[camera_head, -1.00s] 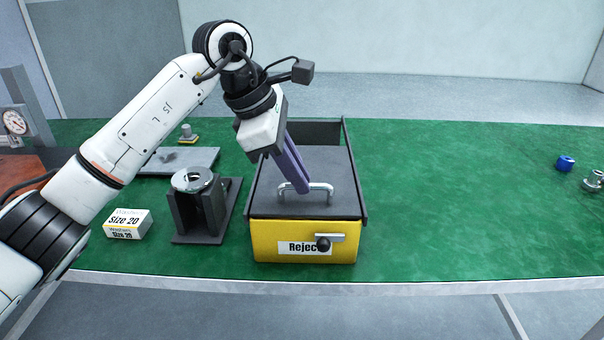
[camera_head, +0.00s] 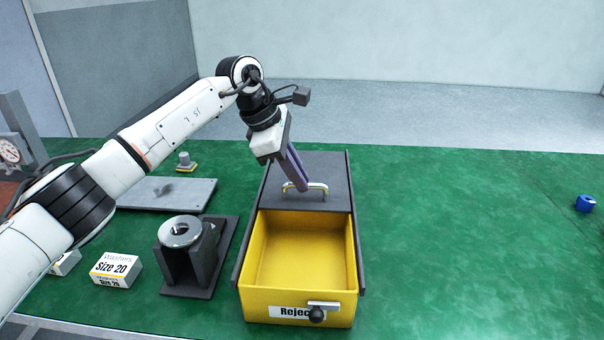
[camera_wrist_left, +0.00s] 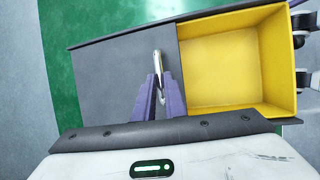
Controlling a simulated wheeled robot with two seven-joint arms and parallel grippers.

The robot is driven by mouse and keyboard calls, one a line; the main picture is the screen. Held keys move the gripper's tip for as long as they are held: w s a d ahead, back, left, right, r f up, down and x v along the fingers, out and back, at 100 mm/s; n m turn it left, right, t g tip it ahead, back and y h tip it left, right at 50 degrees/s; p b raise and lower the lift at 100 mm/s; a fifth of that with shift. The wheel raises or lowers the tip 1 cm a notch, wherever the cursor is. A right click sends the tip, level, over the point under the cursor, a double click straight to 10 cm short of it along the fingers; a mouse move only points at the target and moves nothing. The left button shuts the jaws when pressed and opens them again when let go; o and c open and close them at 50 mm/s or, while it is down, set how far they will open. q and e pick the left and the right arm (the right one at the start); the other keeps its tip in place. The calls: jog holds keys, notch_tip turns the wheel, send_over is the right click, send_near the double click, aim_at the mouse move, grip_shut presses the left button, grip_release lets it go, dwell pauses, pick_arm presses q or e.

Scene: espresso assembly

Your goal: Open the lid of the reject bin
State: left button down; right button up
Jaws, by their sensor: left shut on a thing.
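The reject bin (camera_head: 297,311) is a yellow box with a "Reject" label and a latch with a black knob on its front. Its dark grey lid (camera_head: 325,171) is slid back, so the front of the bin lies open and looks empty. The lid has a metal handle (camera_head: 317,188), which also shows in the left wrist view (camera_wrist_left: 157,63). My left gripper (camera_head: 302,188) has its purple fingers shut on the handle. In the left wrist view the fingers (camera_wrist_left: 161,88) reach the handle, with the yellow interior (camera_wrist_left: 225,70) to the right. My right gripper is out of view.
Left of the bin stand a dark fixture (camera_head: 195,255) holding a metal ring and a box of washers (camera_head: 116,268). A grey plate (camera_head: 165,193) lies behind them. A blue part (camera_head: 585,203) sits far right. The green table right of the bin is clear.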

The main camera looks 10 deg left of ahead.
pick_arm(q)
jog(key=shift+s, duration=0.1)
jog(key=c, duration=1.8)
grip_release()
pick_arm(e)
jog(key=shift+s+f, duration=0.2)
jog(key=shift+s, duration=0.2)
pick_arm(q)
jog(key=v, duration=1)
jog(key=shift+r, duration=0.2)
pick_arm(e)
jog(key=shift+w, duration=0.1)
pick_arm(q)
jog(key=shift+r, duration=0.1)
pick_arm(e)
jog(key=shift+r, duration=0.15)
